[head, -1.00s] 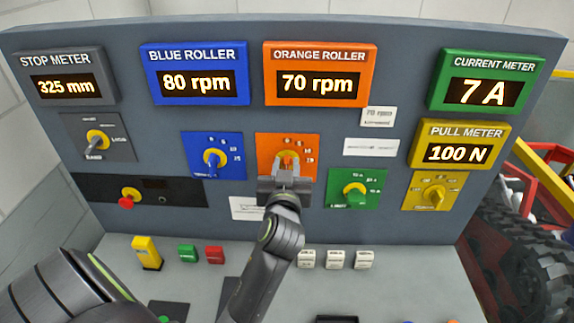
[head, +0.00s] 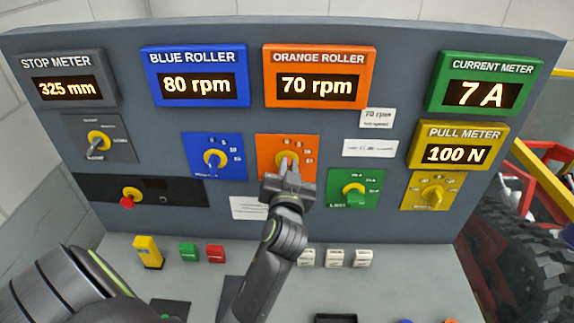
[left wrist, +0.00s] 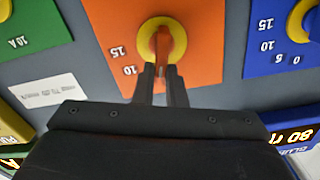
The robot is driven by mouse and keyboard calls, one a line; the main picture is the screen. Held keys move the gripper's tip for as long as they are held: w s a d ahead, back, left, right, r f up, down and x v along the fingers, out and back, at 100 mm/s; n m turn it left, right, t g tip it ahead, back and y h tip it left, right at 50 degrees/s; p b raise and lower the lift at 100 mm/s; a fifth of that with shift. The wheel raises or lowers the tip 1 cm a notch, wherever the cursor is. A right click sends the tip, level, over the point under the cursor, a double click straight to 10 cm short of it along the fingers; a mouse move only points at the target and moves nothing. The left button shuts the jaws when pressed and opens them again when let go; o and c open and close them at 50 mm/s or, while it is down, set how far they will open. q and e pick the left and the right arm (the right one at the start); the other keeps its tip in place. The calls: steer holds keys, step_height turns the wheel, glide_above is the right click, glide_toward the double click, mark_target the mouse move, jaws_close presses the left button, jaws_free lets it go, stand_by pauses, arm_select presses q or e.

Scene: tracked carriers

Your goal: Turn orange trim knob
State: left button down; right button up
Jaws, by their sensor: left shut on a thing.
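The orange trim knob is a yellow dial with an orange grip (left wrist: 160,42) on an orange plate (head: 265,148) at the middle of the upright console. Above it, the orange roller display (head: 319,75) reads 70 rpm. My left gripper (head: 289,168) is in front of the knob, its narrow fingers shut on the knob's grip. In the left wrist view the fingertips (left wrist: 160,72) meet the lower end of the grip, and the body of the gripper covers the lower part of the picture. My right gripper is not in view.
The blue knob (head: 214,159) is close on the left and the green knob (head: 354,194) close on the right. A yellow knob (head: 433,195) is farther right. A red button (head: 128,201) is at the left. Several white switches (head: 334,257) stand on the desk below.

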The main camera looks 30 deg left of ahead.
arm_select(q)
steer(key=m, duration=0.2)
steer(key=m+p, duration=0.1)
steer(key=m, duration=0.2)
steer(key=shift+w+d+f+m+p, duration=0.25)
steer(key=shift+d+m+p, duration=0.05)
steer(key=shift+d+p, duration=0.1)
steer(key=shift+d+f+m, duration=0.1)
steer(key=shift+f+m, duration=0.15)
steer(key=shift+m, duration=1.15)
steer(key=c, duration=1.5)
jaws_free()
steer(key=shift+w, duration=0.15)
steer(key=shift+f, duration=0.1)
